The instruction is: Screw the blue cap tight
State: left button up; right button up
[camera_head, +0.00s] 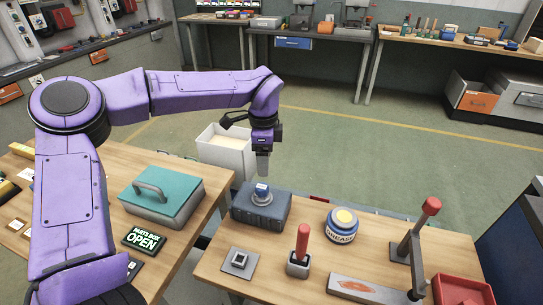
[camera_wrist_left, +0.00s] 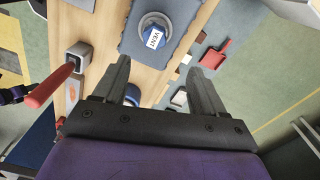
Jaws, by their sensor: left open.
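The blue cap (camera_head: 262,188) sits on a pale round collar on top of a dark blue-grey box (camera_head: 245,208) on the right-hand bench. In the left wrist view the cap (camera_wrist_left: 154,38) shows a white label reading VENT. It looks seated in its collar, but I cannot tell how tight it is. My left gripper (camera_head: 263,168) points down just above the cap, apart from it. In the wrist view its two fingers (camera_wrist_left: 160,72) are spread with nothing between them. A small dark and purple part at that view's left edge may belong to my right arm; its jaws cannot be made out.
A red-handled tool (camera_head: 302,243) stands upright in a grey block. A grease tin (camera_head: 342,225) and a red-knobbed lever (camera_head: 415,245) stand farther right. A teal-lidded parts box (camera_head: 162,190) is on the left bench. A white bin (camera_head: 228,152) stands behind the gap between the benches.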

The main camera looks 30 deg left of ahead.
pick_arm(q)
jog(key=p, duration=0.1)
send_over(262, 187)
jog(key=f, duration=0.4)
jog(key=shift+s, duration=0.3)
jog(key=f, duration=0.2)
jog(key=w+f+p, duration=0.1)
jog(key=f, duration=0.2)
jog(key=shift+f, duration=0.2)
jog(key=shift+s, duration=0.2)
pick_arm(e)
jog(key=r, duration=0.1)
jog(key=s+r, duration=0.1)
jog(key=shift+r, duration=0.3)
